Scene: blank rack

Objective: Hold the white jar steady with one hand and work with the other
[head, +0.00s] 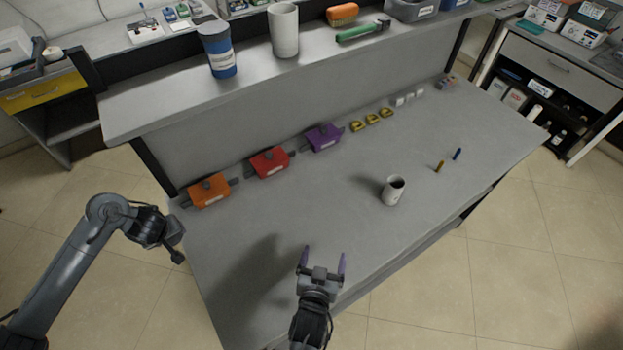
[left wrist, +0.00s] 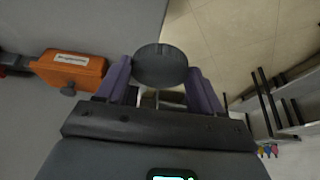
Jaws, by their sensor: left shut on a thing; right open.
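The white jar (head: 393,193) stands upright on the grey table, right of centre in the head view, its open mouth showing a dark inside. My right gripper (head: 323,258) is open and empty over the table's front part, left of the jar and nearer to me, not touching it. My left gripper (head: 173,245) is at the table's left edge, far from the jar. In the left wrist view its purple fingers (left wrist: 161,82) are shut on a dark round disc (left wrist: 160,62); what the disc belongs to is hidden.
Orange (head: 209,190), red (head: 269,161) and purple (head: 323,137) boxes line the table's back. Yellow pieces (head: 372,118) and small white pieces (head: 409,97) follow. Two small sticks (head: 440,166) lie right of the jar. A raised shelf (head: 160,92) holds a blue canister (head: 218,52) and white cylinder (head: 284,30).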

